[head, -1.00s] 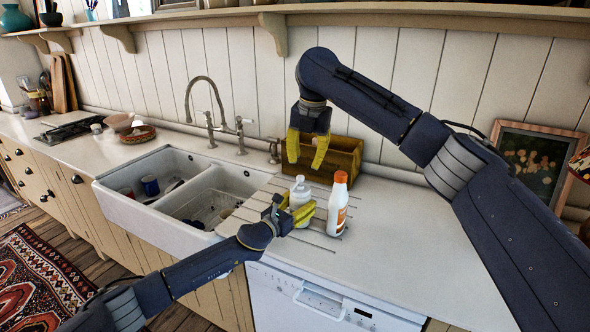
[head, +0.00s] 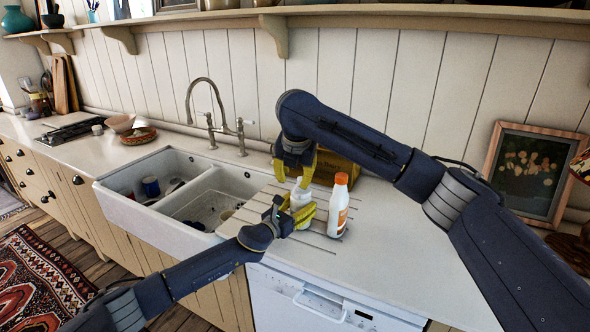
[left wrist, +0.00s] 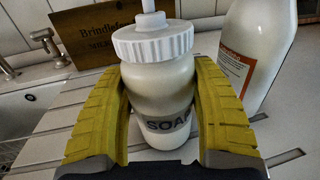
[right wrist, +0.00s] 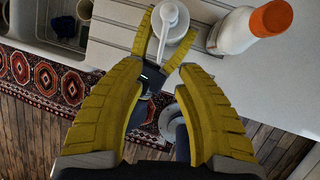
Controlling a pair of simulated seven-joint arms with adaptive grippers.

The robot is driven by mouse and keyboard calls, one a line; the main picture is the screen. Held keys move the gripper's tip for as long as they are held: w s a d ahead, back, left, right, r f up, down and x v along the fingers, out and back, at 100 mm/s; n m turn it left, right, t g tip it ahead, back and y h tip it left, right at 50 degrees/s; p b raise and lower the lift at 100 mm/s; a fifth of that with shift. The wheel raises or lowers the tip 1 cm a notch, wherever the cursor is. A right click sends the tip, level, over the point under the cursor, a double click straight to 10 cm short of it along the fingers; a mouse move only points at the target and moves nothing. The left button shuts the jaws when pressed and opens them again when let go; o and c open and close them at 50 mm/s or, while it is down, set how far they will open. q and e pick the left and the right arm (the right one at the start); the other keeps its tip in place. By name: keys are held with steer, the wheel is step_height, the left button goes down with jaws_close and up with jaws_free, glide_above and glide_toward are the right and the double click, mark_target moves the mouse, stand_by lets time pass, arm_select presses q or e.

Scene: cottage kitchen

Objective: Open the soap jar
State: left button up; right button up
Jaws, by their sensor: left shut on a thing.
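The soap jar (left wrist: 160,92) is a white bottle labelled SOAP with a ridged white lid (left wrist: 153,42) and a pump on top. It stands upright on the grooved drainboard right of the sink; it also shows in the head view (head: 299,199). My left gripper (head: 300,216) is shut around the jar's body, with a yellow finger on each side. My right gripper (head: 296,182) is above the jar, pointing down. In the right wrist view its fingers (right wrist: 165,85) are spread apart with nothing between the tips, and the pump head (right wrist: 169,14) shows just beyond them.
A white bottle with an orange cap (head: 338,207) stands close on the right of the jar. A wooden box (head: 335,172) is behind, partly hidden by my right arm. The double sink (head: 165,225) is on the left.

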mark_target(294, 189)
steer(key=shift+x, duration=3.55)
steer(key=shift+c, duration=0.4)
jaws_close()
steer(key=shift+r, duration=0.2)
steer(key=shift+d+r, duration=0.1)
steer(key=shift+r, duration=0.6)
steer(key=shift+r, duration=0.3)
steer(key=shift+r, duration=1.95)
arm_select(q)
steer(key=o, duration=1.6)
